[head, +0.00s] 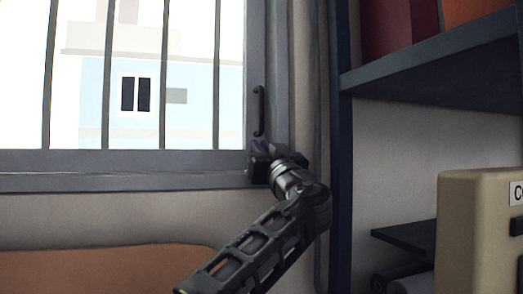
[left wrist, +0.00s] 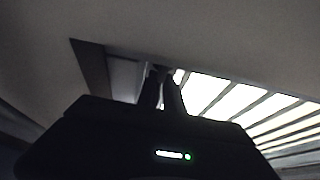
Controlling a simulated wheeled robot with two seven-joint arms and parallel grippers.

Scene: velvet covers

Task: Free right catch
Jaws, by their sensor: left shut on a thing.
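The barred window (head: 130,158) fills the upper left of the head view, with a dark frame. My left gripper (head: 262,150) is at the lower right corner of this frame, just below a dark upright handle (head: 258,110). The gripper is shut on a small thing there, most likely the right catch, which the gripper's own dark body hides. In the left wrist view the two dark fingers (left wrist: 162,75) are close together, with their tips at the frame's edge; what lies between them is too dark to make out. My right gripper is in neither view.
A dark shelf unit (head: 430,72) with red and orange things on it stands right of the window. A beige box (head: 470,235) is at the lower right. An orange-brown panel (head: 90,270) shows below the window. The wall under the sill (head: 110,218) is clear.

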